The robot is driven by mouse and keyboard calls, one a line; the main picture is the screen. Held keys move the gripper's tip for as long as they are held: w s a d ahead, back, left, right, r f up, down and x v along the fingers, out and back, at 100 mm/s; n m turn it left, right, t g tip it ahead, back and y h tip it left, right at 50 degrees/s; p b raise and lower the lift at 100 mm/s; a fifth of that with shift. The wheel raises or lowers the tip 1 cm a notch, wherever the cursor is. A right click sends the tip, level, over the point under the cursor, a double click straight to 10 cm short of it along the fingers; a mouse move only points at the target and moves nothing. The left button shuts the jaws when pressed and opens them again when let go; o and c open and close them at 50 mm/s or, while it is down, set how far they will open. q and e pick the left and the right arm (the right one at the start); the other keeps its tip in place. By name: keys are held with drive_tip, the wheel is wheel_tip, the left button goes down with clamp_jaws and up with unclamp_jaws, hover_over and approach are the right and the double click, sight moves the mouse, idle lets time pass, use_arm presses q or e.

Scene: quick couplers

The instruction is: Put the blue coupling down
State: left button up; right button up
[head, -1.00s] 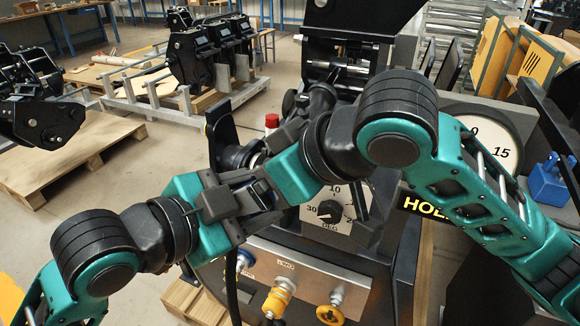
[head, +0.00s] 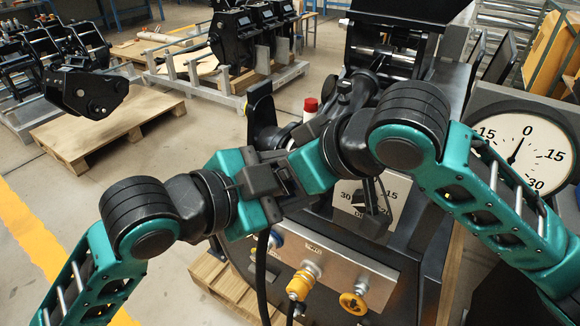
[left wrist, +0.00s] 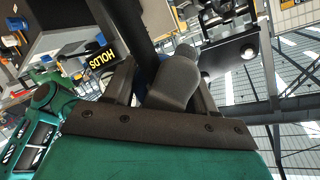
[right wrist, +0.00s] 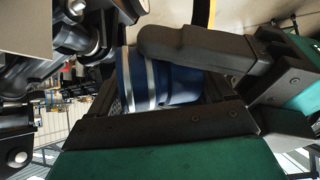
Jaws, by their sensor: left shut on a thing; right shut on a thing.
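In the head view my left gripper (head: 264,180) and my right gripper (head: 287,168) meet in front of the test stand, fingers crossing closely. In the right wrist view the blue coupling (right wrist: 155,80), with silver bands, sits between my right gripper's fingers, and a dark finger of the left gripper lies across it. In the left wrist view a sliver of blue (left wrist: 149,76) shows behind a dark finger, between the left fingers. Both grippers appear shut on the coupling. A black hose (head: 261,275) hangs below them. The coupling is hidden in the head view.
The test stand's panel (head: 330,268) is just below, with a yellow coupling (head: 300,285) and a yellow knob (head: 353,303). A large dial (head: 520,150) is at right. A wooden pallet (head: 110,130) and open floor lie left.

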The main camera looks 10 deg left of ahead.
drive_tip(key=shift+s+a, duration=0.1)
drive_tip(key=shift+c, duration=0.7)
use_arm(q)
drive_tip(key=o, duration=0.8)
use_arm(e)
drive_tip(key=shift+c, duration=0.7)
use_arm(q)
drive_tip(key=o, duration=0.4)
use_arm(e)
drive_tip(key=shift+c, duration=1.3)
use_arm(q)
drive_tip(key=shift+o, duration=0.2)
drive_tip(key=shift+f, duration=0.1)
